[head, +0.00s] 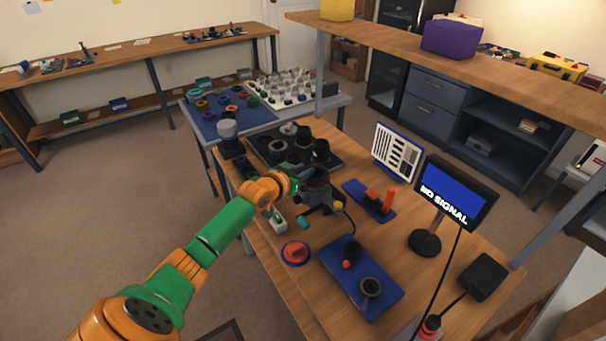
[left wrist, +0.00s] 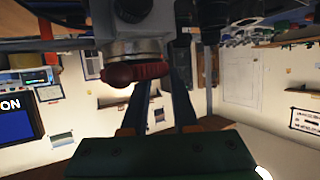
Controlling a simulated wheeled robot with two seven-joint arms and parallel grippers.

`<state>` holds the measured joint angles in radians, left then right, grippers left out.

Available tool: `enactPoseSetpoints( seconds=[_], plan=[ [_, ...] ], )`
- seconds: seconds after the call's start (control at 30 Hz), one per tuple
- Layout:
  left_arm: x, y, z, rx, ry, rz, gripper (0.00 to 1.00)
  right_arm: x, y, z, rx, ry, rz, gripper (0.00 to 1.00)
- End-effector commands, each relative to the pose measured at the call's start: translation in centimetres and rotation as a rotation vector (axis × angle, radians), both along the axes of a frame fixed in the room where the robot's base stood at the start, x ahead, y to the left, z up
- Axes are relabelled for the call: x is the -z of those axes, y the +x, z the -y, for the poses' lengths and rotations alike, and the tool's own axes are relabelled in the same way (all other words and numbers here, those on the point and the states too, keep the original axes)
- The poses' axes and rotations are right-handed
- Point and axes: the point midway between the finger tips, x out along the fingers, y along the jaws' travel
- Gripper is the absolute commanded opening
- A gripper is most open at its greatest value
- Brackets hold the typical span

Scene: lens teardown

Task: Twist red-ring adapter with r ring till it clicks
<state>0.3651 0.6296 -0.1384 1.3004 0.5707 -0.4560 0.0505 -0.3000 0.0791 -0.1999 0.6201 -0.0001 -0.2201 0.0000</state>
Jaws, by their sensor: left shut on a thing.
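My left gripper (head: 300,176) reaches in from the left to a dark cylindrical part with a reddish rim (head: 317,173). This part sits on a dark stand (head: 314,199) near the middle of the workbench. In the left wrist view, the red ring (left wrist: 137,72) sits at the end of a pale metal cylinder (left wrist: 134,47). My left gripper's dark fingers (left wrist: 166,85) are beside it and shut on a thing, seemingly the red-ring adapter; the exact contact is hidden. Whether the ring is seated or turned cannot be told. My right gripper is not in view.
On the bench (head: 283,267) are a black tray of round parts (head: 265,152), a red round piece (head: 295,252), a blue mat (head: 338,277) with lens parts, a red tool on a blue base (head: 385,203), and a monitor (head: 454,194) reading "NO SIGNAL". A cable runs beside the stand.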

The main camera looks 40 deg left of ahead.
Motion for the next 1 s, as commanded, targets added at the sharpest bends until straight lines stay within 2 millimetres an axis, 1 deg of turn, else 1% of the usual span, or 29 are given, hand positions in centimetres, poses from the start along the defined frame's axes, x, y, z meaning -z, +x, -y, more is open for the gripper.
enactPoseSetpoints(
  seconds=[0.27,0.3,0.37,0.4,0.43,0.77,0.87,1.0],
  plan=[
    [-0.2,0.0,-0.1,0.006,0.002,0.003,0.0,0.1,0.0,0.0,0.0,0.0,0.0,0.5],
    [-0.2,0.0,-0.1,0.006,0.002,0.003,0.33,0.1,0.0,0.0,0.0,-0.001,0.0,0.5],
    [-0.2,0.0,-0.1,0.006,0.002,0.003,0.49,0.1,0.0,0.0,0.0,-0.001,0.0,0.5],
    [-0.2,0.0,-0.1,0.006,0.002,0.002,0.6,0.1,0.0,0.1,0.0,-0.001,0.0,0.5],
    [-0.2,0.0,-0.1,0.006,0.002,0.002,0.63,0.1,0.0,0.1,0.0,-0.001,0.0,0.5],
    [-0.2,-0.2,0.0,0.008,0.001,0.0,0.63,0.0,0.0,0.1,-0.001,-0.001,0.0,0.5],
    [-0.6,-1.2,0.0,0.008,0.002,-0.002,0.63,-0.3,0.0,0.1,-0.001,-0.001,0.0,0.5],
    [-1.3,-3.2,0.1,0.008,0.002,-0.001,0.63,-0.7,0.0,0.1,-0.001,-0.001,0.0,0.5]
  ],
)
